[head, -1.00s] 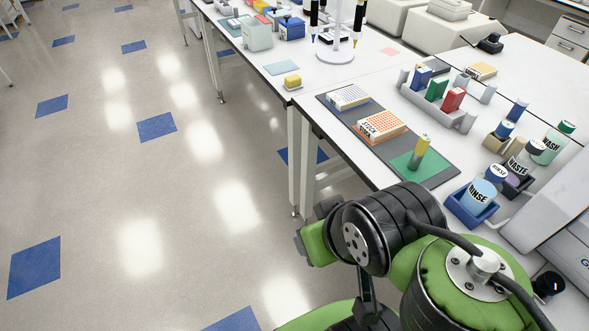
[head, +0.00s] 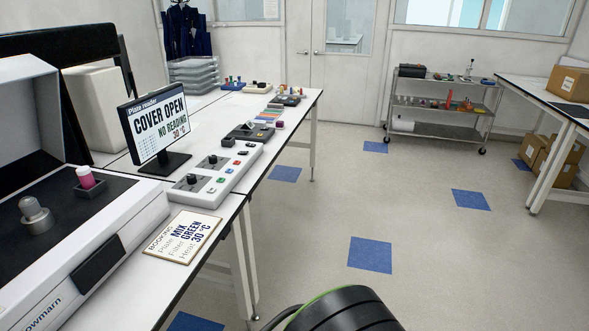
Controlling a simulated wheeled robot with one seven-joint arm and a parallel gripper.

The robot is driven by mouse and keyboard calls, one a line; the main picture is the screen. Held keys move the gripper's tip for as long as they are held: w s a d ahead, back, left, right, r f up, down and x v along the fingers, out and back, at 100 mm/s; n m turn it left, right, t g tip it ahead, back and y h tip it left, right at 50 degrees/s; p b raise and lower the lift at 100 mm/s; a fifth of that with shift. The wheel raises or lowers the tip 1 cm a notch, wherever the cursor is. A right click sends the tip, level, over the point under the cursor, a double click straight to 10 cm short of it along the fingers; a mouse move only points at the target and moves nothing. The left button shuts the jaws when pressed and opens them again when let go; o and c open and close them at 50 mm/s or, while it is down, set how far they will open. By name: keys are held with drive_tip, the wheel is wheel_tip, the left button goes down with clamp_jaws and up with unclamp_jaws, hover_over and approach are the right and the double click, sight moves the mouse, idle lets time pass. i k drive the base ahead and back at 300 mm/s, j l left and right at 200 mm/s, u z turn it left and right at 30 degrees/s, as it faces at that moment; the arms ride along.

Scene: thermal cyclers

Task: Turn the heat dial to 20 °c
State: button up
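A light grey control panel (head: 232,182) lies on the bench below a small screen (head: 157,125). The panel carries two black dials, a nearer one (head: 192,180) and a farther one (head: 212,160), plus several coloured buttons. The dial labels are too small to read, so I cannot tell which is the heat dial or where either points. The screen is headed "Plate reader" and shows "COVER OPEN", "NO READING" and "30 °C". My gripper is out of view; only part of my arm shows at the bottom.
A large grey machine (head: 95,235) with its cover raised fills the left, with a pink-capped vial (head: 86,177) on it. More small equipment stands farther along the bench (head: 236,104). Open floor lies to the right, with a steel cart (head: 440,105) at the back.

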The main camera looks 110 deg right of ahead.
sight(212, 160)
drive_tip(key=z, duration=3.45)
